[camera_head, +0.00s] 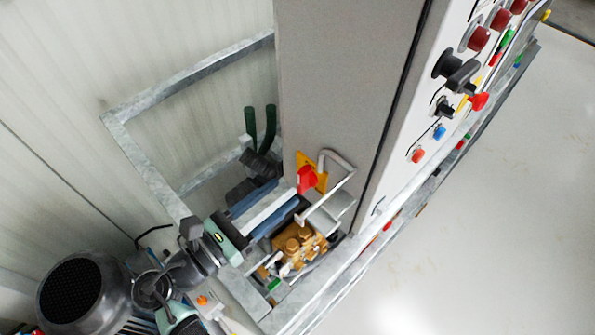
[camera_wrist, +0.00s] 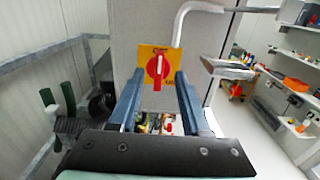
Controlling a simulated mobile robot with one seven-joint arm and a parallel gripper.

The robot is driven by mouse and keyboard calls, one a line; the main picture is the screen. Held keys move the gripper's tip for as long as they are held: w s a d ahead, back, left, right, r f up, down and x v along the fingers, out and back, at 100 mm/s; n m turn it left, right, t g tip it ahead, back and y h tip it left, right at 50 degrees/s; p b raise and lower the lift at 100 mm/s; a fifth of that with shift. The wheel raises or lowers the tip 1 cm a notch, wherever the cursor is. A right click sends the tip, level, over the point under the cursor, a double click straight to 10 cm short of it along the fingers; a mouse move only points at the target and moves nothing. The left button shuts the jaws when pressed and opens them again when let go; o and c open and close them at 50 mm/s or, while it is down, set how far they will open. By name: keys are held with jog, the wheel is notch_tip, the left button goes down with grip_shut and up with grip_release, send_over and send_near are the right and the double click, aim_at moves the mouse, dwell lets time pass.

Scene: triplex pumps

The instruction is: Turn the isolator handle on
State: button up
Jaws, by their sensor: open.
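The isolator handle (camera_head: 307,179) is a red rotary knob on a yellow plate (camera_head: 319,180), on the side of the grey cabinet. In the wrist view the red handle (camera_wrist: 158,69) stands straight ahead, with its grip roughly upright on the yellow plate (camera_wrist: 146,51). My gripper (camera_head: 286,192) is open, with two blue fingers pointing at the cabinet. In the wrist view my gripper's fingertips (camera_wrist: 159,75) frame the handle left and right, with nothing between them. I cannot tell for sure whether the tips reach the knob.
A bent grey pipe (camera_head: 340,163) runs close beside the handle and also shows in the wrist view (camera_wrist: 184,22). Brass fittings (camera_head: 300,243) sit below my gripper. Dark green levers (camera_head: 269,124) stand to the left. A control panel (camera_head: 425,125) is at the right.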

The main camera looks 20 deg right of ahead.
aim_at(299, 179)
jog(key=p+x, duration=0.1)
jog(key=x, duration=0.4)
jog(key=shift+d, duration=0.1)
grip_shut()
